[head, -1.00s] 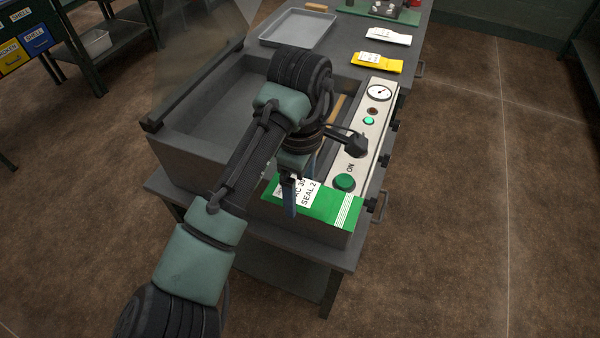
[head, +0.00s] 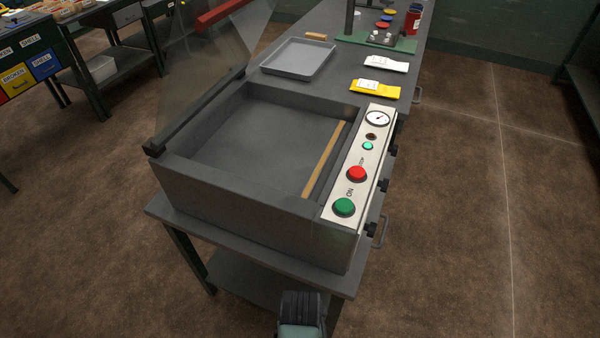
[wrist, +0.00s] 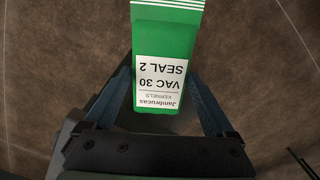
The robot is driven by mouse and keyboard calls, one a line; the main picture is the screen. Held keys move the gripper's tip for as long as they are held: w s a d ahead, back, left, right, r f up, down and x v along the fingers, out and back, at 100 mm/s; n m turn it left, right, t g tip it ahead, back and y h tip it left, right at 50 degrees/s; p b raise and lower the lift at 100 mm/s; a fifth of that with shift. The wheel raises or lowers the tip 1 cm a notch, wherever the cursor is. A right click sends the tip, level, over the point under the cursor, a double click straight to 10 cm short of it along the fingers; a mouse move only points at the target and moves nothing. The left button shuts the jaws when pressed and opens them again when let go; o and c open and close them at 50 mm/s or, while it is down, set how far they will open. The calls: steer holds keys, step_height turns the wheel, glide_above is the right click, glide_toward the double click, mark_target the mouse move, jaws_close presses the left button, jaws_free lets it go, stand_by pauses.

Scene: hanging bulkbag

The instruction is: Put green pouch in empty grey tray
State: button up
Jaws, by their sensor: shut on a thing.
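The green pouch (wrist: 167,40) with a white label reading "VAC 30 SEAL 2" is in the wrist view. My gripper (wrist: 165,100) is shut on it, with blue fingers along both sides of its labelled end. Brown floor shows behind the pouch. The grey tray (head: 298,58) lies empty on the bench at the back, beyond the vacuum machine, in the head view. The pouch and my gripper are out of the head view; only a piece of my arm shows at its bottom edge.
A yellow pouch (head: 375,89) and a white pouch (head: 386,64) lie right of the tray. Floor at right is clear.

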steer(key=f, duration=0.1)
steer(key=s+f+m, duration=0.1)
steer(key=shift+s+d+f, duration=0.1)
steer(key=shift+d+f, duration=0.05)
steer(key=shift+f, duration=0.15)
steer(key=shift+s+f+m, duration=0.3)
steer(key=shift+s+f, duration=0.05)
steer(key=shift+f, duration=0.1)
steer(key=shift+s+f, duration=0.1)
steer(key=shift+s, duration=0.05)
steer(key=shift+s, duration=0.1)
